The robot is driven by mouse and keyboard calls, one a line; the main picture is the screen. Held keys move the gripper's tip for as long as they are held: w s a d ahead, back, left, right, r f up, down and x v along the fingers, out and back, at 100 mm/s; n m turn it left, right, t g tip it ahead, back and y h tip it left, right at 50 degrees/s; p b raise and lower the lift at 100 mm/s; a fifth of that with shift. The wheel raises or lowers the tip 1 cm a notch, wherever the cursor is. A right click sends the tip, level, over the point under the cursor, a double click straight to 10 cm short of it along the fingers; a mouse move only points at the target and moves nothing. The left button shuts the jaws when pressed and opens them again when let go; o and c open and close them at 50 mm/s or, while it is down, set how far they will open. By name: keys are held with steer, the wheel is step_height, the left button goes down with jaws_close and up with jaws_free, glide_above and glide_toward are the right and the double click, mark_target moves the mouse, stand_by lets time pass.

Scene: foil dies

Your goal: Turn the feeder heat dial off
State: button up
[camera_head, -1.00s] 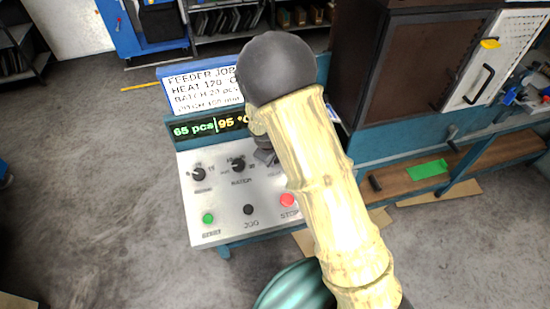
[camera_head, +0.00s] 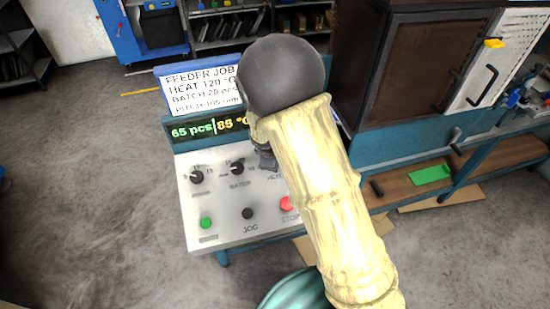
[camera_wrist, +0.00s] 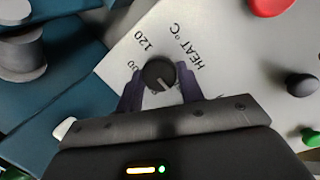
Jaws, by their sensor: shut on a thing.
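The heat dial (camera_wrist: 158,74) is a small dark round knob with a pale pointer line, in the wrist view, beside the printed words HEAT °C and the mark 120. My gripper (camera_wrist: 160,88) is shut on the dial, with one finger on each side of it. In the head view my gripper (camera_head: 266,158) is a small dark shape at the panel's upper right, and my arm hides the dial there. The control panel (camera_head: 215,222) is light grey. Its display (camera_head: 208,128) reads 65 pcs and 85 °C.
Two more black dials, the left one (camera_head: 197,177) and the batch dial (camera_head: 237,168), sit left of my gripper. Below are a green button (camera_head: 206,223), a black jog button (camera_head: 248,213) and a red stop button (camera_head: 287,203). A job sign (camera_head: 200,90) stands behind.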

steer(key=o, duration=0.9)
steer(key=shift+w+d+r, duration=0.1)
steer(key=shift+w+d, duration=0.05)
steer(key=shift+o, duration=0.3)
steer(key=shift+s, duration=0.2)
steer(key=v, duration=1.7)
steer(key=shift+r, duration=0.15)
steer(key=shift+s, duration=0.1)
steer(key=s+d+f+m+g, duration=0.1)
steer(key=s+d+f+m, duration=0.1)
steer(key=s+d+m, duration=0.3)
steer(key=s+d+f+m+y, duration=0.1)
steer(key=s+d+f+m, duration=0.2)
steer(key=s+d+m, duration=0.3)
steer(key=d+m, duration=0.4)
steer(key=d, duration=0.2)
steer(key=shift+s+f+g, duration=0.15)
steer(key=shift+f+g, duration=0.1)
steer(key=shift+g, duration=0.15)
